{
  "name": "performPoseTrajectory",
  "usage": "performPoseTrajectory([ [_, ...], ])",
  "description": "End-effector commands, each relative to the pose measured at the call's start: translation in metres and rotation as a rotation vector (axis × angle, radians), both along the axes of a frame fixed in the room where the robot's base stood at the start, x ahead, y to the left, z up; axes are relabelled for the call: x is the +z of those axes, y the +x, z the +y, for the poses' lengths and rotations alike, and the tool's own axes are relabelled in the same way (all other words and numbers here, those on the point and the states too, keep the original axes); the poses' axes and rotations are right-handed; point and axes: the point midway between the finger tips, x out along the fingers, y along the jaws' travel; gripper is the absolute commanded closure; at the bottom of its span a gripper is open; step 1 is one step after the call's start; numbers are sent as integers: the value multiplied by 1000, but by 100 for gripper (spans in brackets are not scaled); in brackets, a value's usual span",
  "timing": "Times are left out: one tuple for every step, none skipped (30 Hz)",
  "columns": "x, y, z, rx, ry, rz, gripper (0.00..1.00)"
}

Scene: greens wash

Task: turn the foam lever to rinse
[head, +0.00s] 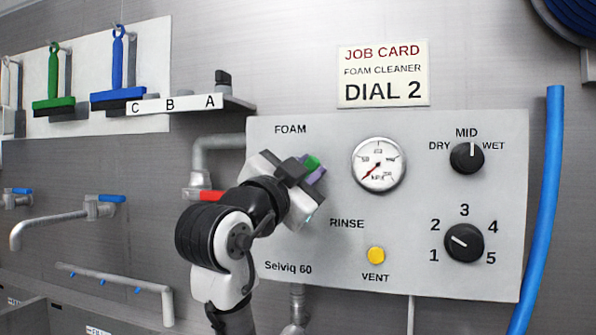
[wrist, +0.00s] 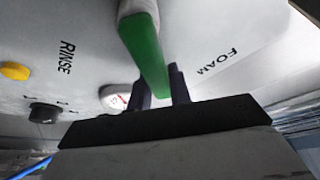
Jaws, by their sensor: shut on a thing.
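The foam lever shows its green handle (head: 313,162) on the grey panel (head: 400,215), between the printed FOAM label (head: 290,129) and the RINSE label (head: 347,223). In the head view most of the lever is hidden behind my gripper (head: 308,172). In the wrist view the green lever (wrist: 145,45) reaches down from the top to between the dark fingers of my gripper (wrist: 162,88). My gripper is shut on it. The lever's exact angle is hard to tell. In the wrist view RINSE lies left of the lever and FOAM right.
The panel also has a pressure gauge (head: 379,165), a yellow vent button (head: 376,255), a mode knob (head: 467,158) and a numbered dial (head: 463,243) pointing near 2. A red-handled tap (head: 208,196) is left of my arm. A blue hose (head: 541,200) hangs at right.

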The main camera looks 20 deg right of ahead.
Motion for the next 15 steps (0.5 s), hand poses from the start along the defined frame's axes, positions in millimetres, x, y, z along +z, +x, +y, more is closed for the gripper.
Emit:
performPoseTrajectory([
  [-3, -1, -1, 2, 39, -24, 100],
  [-4, -2, -2, 3, 62, -40, 100],
  [-6, -3, -3, 2, 94, -62, 100],
  [-7, -4, -4, 2, 117, -77, 100],
  [-8, -4, -6, 2, 141, -94, 100],
  [-10, -5, -7, 1, 173, -115, 100],
  [-11, -6, -8, 1, 195, -130, 100],
  [-13, -7, -9, 0, 220, -147, 100],
  [-14, -8, -10, 0, 252, -167, 100],
  [-16, -8, -11, -1, 275, -183, 100],
  [-17, -9, -12, 0, 299, -200, 100],
  [-19, -10, -13, 0, 329, -220, 100],
  [-21, -10, -14, 0, 354, -237, 100],
  [-23, -11, -14, -1, 378, -252, 100],
  [-25, -11, -15, -1, 407, -272, 100],
])
